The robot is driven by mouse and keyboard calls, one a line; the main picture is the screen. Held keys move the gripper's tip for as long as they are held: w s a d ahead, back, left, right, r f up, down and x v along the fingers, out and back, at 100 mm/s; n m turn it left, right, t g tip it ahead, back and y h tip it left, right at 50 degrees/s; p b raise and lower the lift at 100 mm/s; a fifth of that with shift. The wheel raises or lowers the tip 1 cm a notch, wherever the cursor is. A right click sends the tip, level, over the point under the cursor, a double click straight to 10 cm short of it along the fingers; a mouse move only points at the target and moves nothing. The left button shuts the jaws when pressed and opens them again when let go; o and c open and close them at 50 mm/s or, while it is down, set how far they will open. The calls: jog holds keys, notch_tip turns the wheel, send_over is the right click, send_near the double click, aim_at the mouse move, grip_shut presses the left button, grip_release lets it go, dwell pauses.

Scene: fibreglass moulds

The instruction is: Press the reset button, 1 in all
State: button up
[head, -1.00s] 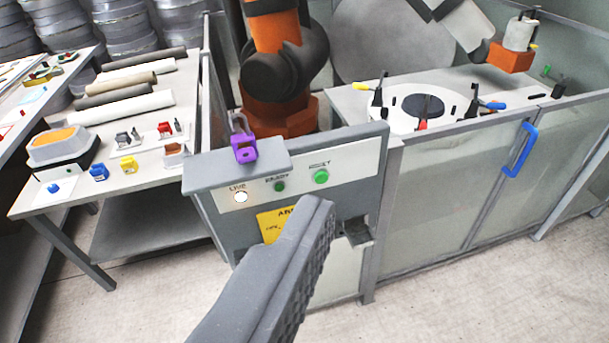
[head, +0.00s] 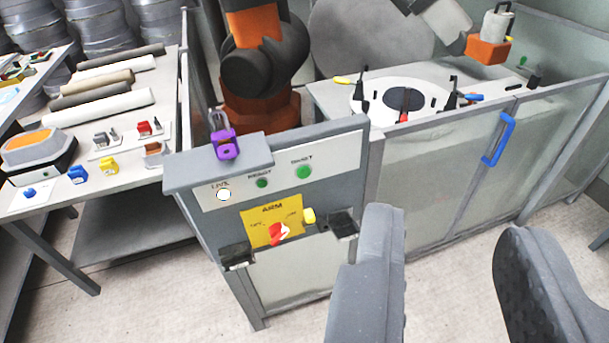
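The reset button (head: 303,171) is a round green button under a blurred label, at the right of a white strip on the grey control panel (head: 350,128). A smaller green round piece (head: 262,183) and a lit white lamp (head: 223,195) marked LIVE sit to its left. My gripper (head: 450,222) is open and empty, its two grey fingers wide apart at the lower right. In the picture the fingers are below and right of the button, and nothing covers the button. I see no contact with the panel.
Below the strip is a yellow ARM plate (head: 258,230) with a red knob (head: 279,233). A purple padlock (head: 226,146) sits on the panel's top ledge. A fence with a blue handle (head: 497,139) runs right. A table (head: 55,201) with rolls and small parts stands left.

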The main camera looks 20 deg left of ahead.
grip_shut()
dwell(1.4)
